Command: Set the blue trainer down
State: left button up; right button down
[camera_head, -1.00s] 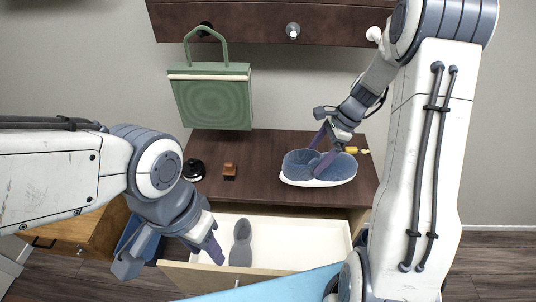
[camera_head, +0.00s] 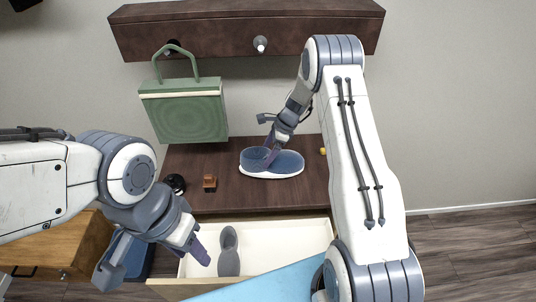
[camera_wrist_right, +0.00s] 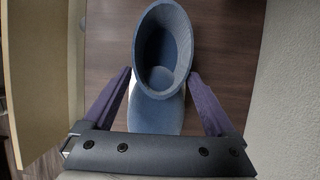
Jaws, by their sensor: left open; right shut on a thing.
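The blue trainer (camera_head: 284,162), with a white sole, is level at the cabinet top (camera_head: 225,200); I cannot tell whether its sole touches the wood. My right gripper (camera_head: 272,150) is shut on it. In the right wrist view, the fingers of the right gripper (camera_wrist_right: 165,100) lie on either side of the trainer (camera_wrist_right: 155,112), whose opening faces the camera. My left gripper (camera_head: 155,262) is open and empty, low at the left by the open drawer.
The open drawer (camera_head: 285,245) holds a grey insole-shaped thing (camera_head: 229,252). A brown box (camera_head: 210,183) and a round black thing (camera_head: 175,183) stand left on the top. A green bag (camera_head: 187,112) hangs behind. A yellow thing (camera_head: 322,151) lies at the right. The top's front middle is clear.

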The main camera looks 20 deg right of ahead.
jog(key=shift+f, duration=1.05)
jog(key=shift+f, duration=0.15)
grip_release()
